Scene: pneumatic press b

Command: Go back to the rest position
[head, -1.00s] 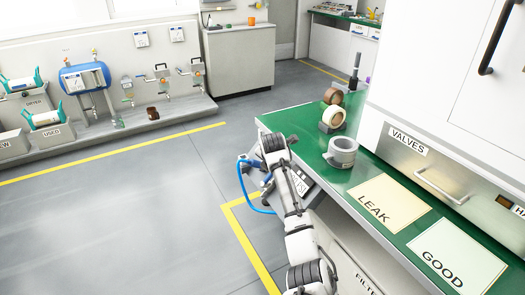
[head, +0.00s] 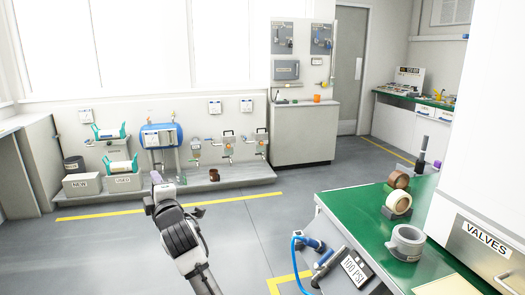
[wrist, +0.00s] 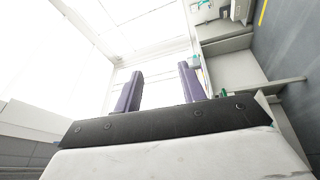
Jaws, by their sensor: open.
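My gripper shows in the wrist view (wrist: 158,90) with its two purple fingers apart and nothing between them. In the head view my gripper (head: 160,185) is at the end of my arm, left of centre, over the open grey floor. It is small there and partly hidden by my own wrist. It is clear of the green workbench (head: 350,215) on the right and touches nothing that I can see.
Tape rolls (head: 398,202) and a grey ring (head: 406,243) stand on the workbench. A blue hose (head: 296,250) and a 100 PSI plate (head: 353,268) are at its near-left side. A blue tank (head: 160,137) and bins (head: 116,184) stand along the back wall. The floor between is free.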

